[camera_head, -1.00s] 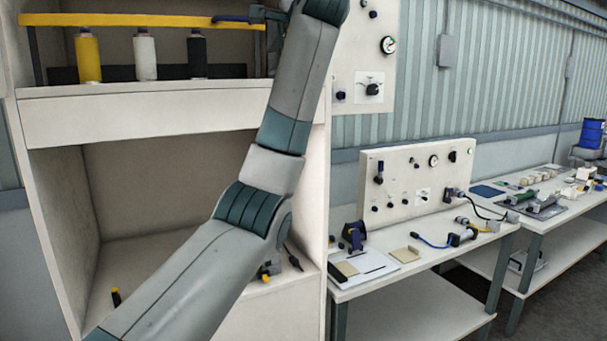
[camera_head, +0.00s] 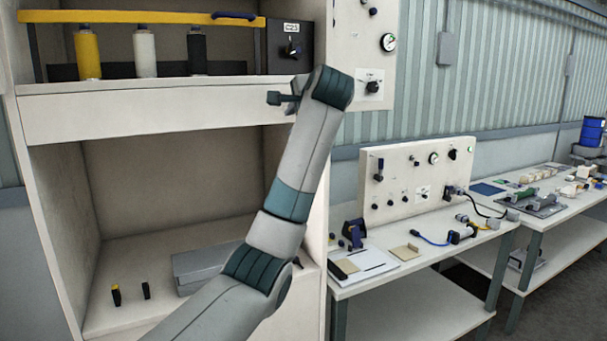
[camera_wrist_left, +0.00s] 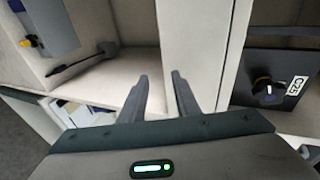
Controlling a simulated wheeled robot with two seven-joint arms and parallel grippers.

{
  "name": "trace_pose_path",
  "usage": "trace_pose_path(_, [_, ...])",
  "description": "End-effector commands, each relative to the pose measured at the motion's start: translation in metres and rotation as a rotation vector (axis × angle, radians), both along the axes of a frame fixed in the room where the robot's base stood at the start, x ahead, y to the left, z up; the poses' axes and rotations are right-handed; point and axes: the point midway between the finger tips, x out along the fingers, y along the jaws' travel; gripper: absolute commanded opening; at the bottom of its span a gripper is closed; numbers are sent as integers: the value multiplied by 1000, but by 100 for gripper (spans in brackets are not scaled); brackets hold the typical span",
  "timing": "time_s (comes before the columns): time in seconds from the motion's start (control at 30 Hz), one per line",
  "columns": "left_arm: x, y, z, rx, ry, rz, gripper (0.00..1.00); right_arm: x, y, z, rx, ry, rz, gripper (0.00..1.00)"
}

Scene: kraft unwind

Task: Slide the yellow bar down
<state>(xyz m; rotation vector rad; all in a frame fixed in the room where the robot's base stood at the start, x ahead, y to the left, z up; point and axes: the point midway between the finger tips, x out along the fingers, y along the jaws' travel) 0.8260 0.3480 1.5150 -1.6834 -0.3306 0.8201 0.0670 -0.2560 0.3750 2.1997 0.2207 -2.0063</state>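The yellow bar (camera_head: 120,17) runs level across the top of the cabinet's upper bay in the head view. A blue handle (camera_head: 234,15) sits near its right end. My left gripper (camera_head: 273,98) is below and to the right of the handle, in front of the shelf edge, apart from the bar. In the left wrist view its two fingers (camera_wrist_left: 159,76) stand apart with nothing between them. The bar does not show in that view. My right gripper is in neither view.
A grey box (camera_head: 205,265) lies in the lower bay. A workbench (camera_head: 420,262) stands at right.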

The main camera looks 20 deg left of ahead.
Motion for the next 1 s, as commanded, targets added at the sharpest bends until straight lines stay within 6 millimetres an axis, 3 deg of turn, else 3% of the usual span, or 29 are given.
trace_pose_path(0.6, [22,-11,-101,-57,22,-38,29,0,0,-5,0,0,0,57])
trace_pose_path(0.8, [26,-14,-126,-71,26,-47,29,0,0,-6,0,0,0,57])
trace_pose_path(1.0, [28,-15,-137,-78,26,-53,29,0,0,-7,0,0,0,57])
